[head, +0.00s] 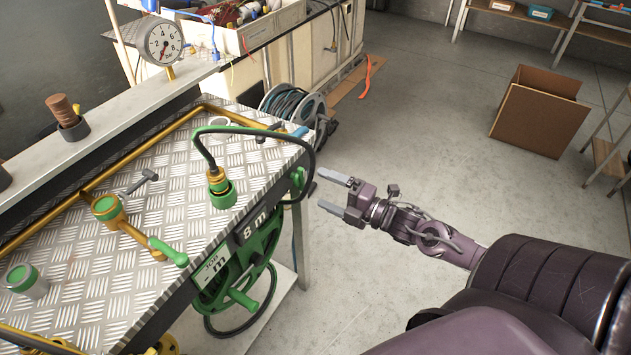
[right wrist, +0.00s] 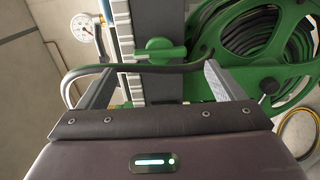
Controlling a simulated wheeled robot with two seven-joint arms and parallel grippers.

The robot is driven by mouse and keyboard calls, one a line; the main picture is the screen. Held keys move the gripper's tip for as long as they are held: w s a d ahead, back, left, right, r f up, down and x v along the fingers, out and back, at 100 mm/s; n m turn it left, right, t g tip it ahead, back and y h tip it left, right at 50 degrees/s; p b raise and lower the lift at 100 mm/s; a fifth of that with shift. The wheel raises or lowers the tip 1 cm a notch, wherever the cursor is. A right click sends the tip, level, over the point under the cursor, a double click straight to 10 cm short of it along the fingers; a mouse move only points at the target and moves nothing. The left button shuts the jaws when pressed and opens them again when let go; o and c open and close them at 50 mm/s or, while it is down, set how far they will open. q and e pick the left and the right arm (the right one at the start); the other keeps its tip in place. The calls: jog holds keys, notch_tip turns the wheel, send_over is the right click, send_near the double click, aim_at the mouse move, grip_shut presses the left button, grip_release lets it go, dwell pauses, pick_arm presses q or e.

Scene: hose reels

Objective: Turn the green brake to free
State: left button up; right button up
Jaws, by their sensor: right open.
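The green reel (head: 262,245) hangs on the front side of the metal bench and also fills the upper right of the right wrist view (right wrist: 238,35). A small green lever, seemingly the brake (head: 298,180), sits near the bench's right corner, partly behind the black hose. In the right wrist view the green lever (right wrist: 160,49) shows between my fingers, beyond them, with the dark hose crossing just below it. Its setting mark cannot be read. My right gripper (head: 332,192) is open and empty, a little right of the lever, its fingers pointing towards it.
The black hose (head: 309,150) loops from the green-collared fitting (head: 219,186) over the bench edge. The chequered bench top (head: 180,195) carries brass pipes and a green-handled valve (head: 168,251). A pressure gauge (head: 163,42) stands behind. The floor (head: 430,120) right of the bench is clear up to a cardboard box (head: 540,115).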

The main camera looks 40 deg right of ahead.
jog(key=shift+v, duration=1.05)
jog(key=shift+f, duration=0.1)
jog(key=s+d+f+m+g+h, duration=0.1)
jog(key=s+d+f+m+h, duration=0.2)
jog(key=f, duration=0.4)
jog(key=d+f+m+g+h, duration=0.1)
jog(key=d+f+m+h, duration=0.2)
jog(key=f, duration=0.4)
jog(key=s+f+m+g+h+p, duration=0.15)
jog(key=s+f+m+g, duration=0.5)
jog(key=f, duration=1.05)
jog(key=s+a+f+m+g, duration=0.3)
jog(key=s+a+f, duration=0.5)
jog(key=s, duration=0.4)
jog(key=s+a+f+m+g, duration=0.4)
jog(key=s+a+f, duration=0.5)
jog(key=s+a, duration=0.2)
jog(key=shift+s+a+f+m, duration=0.25)
jog(key=shift+s+f+m, duration=0.1)
jog(key=shift+s, duration=0.75)
